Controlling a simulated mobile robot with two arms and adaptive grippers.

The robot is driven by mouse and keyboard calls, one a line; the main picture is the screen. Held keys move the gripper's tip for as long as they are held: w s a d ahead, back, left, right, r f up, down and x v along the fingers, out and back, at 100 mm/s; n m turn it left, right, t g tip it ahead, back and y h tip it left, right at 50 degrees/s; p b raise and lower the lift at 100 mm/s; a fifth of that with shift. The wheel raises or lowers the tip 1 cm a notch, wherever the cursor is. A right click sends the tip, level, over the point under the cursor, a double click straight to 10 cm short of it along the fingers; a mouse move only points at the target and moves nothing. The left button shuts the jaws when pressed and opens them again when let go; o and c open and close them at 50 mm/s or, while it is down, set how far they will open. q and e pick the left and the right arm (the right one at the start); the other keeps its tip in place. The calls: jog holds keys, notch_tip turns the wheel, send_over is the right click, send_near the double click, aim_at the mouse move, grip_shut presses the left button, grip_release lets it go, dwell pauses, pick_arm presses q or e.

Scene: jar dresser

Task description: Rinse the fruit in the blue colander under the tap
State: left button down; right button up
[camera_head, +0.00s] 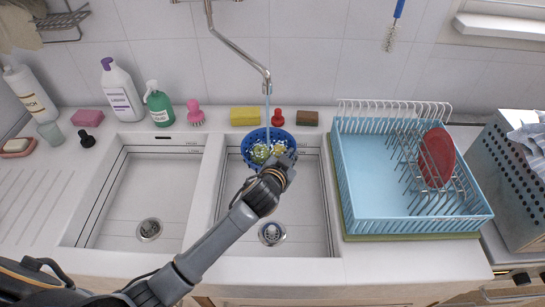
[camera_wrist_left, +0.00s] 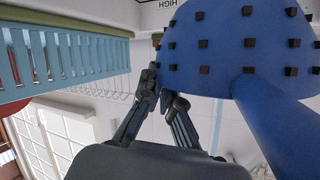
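The blue colander (camera_head: 283,134) is under the tap (camera_head: 254,62), at the back of the right sink basin. A thin stream of water falls from the spout into it. Green and pale yellow fruit (camera_head: 261,153) lies inside. My left gripper (camera_head: 284,166) is at the colander's front right edge, its fingers close together and seemingly shut on it. In the left wrist view, the colander (camera_wrist_left: 222,40) with black studs fills the upper right, and my left gripper's fingers (camera_wrist_left: 164,98) meet its edge; the exact grip is partly hidden. My right gripper is not in view.
A light blue dish rack (camera_head: 375,225) with a red plate (camera_head: 436,157) stands right of the basin. The left basin (camera_head: 150,195) is empty. Bottles (camera_head: 122,92), a yellow sponge (camera_head: 245,117) and a red stopper-like thing (camera_head: 277,119) line the back ledge.

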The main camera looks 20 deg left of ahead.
pick_arm(q)
jog(key=shift+s+d+r, duration=0.1)
jog(key=shift+d, duration=0.35)
jog(key=shift+a, duration=0.25)
jog(key=shift+w+a+p, duration=0.2)
jog(key=shift+a+p, duration=0.1)
jog(key=shift+a, duration=0.05)
